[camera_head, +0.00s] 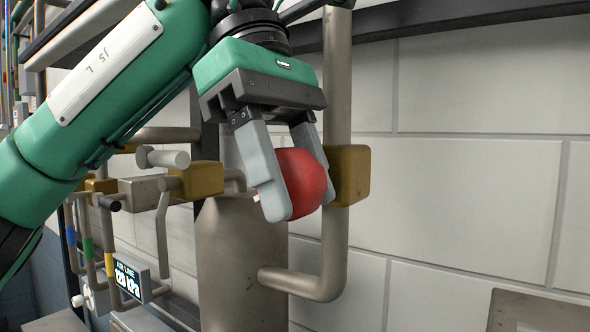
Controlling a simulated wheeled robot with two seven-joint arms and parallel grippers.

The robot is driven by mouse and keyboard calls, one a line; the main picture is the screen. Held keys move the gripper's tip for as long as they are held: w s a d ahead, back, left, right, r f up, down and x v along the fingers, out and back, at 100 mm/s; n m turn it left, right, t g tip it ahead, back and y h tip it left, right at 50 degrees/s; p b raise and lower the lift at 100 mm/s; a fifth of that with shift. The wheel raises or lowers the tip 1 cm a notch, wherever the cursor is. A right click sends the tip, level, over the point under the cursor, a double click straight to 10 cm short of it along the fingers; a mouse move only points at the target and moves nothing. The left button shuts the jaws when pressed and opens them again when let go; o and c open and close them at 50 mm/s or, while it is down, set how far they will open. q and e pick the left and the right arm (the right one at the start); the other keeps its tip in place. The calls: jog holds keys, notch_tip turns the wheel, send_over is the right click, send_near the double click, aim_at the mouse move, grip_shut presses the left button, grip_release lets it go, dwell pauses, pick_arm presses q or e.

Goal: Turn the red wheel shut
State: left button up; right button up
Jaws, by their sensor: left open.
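The red wheel (302,178) sits at a brass valve body (349,176) on a vertical grey pipe, right of the picture's middle. It looks like a rounded red knob, and its left side is partly hidden by a finger. My left gripper (300,200) reaches down from above with its two grey fingers apart. The nearer finger is in front of the wheel's left side and the farther one is behind its top. The wheel lies between the fingers; I cannot tell whether they touch it. My right gripper is not in view.
A grey metal tank (240,265) stands below the gripper, with a bent pipe (300,284) beside it. Several smaller pipes and brass valves crowd the left, near an air line display (131,279). The white block wall (470,160) at right is mostly bare.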

pick_arm(q)
jog(key=c, duration=1)
jog(key=shift+o, duration=0.2)
jog(key=shift+t+y, duration=0.3)
jog(key=shift+y, duration=0.1)
jog(key=shift+t+y, duration=0.7)
jog(key=shift+y, duration=0.1)
jog(key=shift+d+f+t+y, duration=0.1)
jog(key=shift+f+t+y, duration=0.1)
jog(key=shift+t+y, duration=1.15)
jog(key=shift+y, duration=0.45)
jog(key=o, duration=1)
jog(key=shift+f, duration=0.1)
jog(key=shift+c, duration=0.2)
